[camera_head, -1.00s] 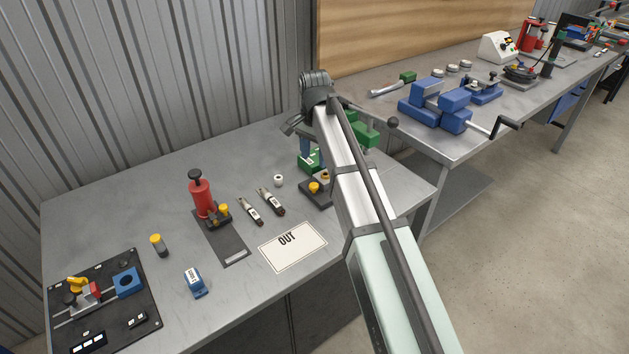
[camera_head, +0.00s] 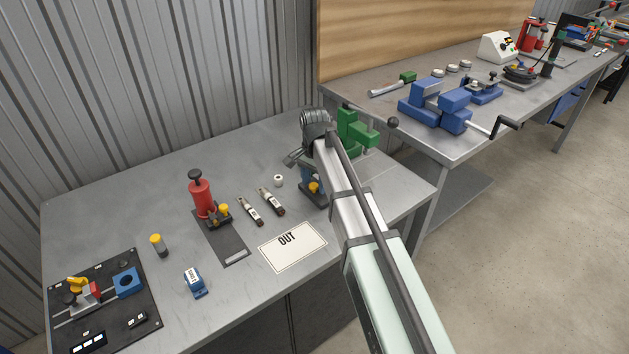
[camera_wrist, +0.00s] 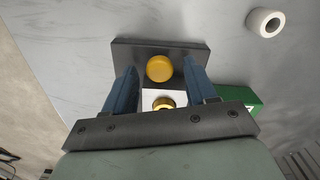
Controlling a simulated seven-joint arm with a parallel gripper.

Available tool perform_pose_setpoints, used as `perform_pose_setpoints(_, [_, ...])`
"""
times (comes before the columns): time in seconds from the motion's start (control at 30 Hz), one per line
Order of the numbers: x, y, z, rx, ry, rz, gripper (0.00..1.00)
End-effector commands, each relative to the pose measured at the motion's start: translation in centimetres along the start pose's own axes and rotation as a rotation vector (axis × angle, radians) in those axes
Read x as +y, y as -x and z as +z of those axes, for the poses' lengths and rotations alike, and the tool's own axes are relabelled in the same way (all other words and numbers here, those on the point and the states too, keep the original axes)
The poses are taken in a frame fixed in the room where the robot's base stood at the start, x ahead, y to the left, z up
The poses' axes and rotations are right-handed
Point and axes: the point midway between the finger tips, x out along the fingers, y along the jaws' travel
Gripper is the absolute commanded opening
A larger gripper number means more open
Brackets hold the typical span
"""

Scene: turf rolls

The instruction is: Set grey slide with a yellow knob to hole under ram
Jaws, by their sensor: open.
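The slide's yellow knob (camera_wrist: 159,68) stands on a dark grey plate (camera_wrist: 155,46) in the wrist view. My gripper (camera_wrist: 160,76) is open, with one blue finger on each side of the knob; I cannot tell whether they touch it. A brass-coloured ring (camera_wrist: 163,103) on a white patch shows nearer the palm, partly hidden by it. In the head view the knob (camera_head: 314,187) shows just below my gripper (camera_head: 311,180). The green press (camera_head: 350,130) stands behind my wrist; its ram and the slide's hole are not clearly visible.
A white ring (camera_head: 278,181) and two dark-tipped tools (camera_head: 270,201) lie left of the gripper. An OUT card (camera_head: 293,247) lies in front. A red press (camera_head: 201,197) stands farther left. The bench's front right is clear.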

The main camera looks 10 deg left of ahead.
Motion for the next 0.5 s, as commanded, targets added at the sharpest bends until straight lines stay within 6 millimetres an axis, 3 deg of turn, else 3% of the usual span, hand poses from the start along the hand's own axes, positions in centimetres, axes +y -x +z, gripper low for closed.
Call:
perform_pose_setpoints(0.1, [0.00, 0.01, 0.00, 0.000, 0.000, 0.000, 0.56])
perform_pose_setpoints(0.5, [0.01, 0.03, 0.01, 0.000, 0.000, 0.000, 0.18])
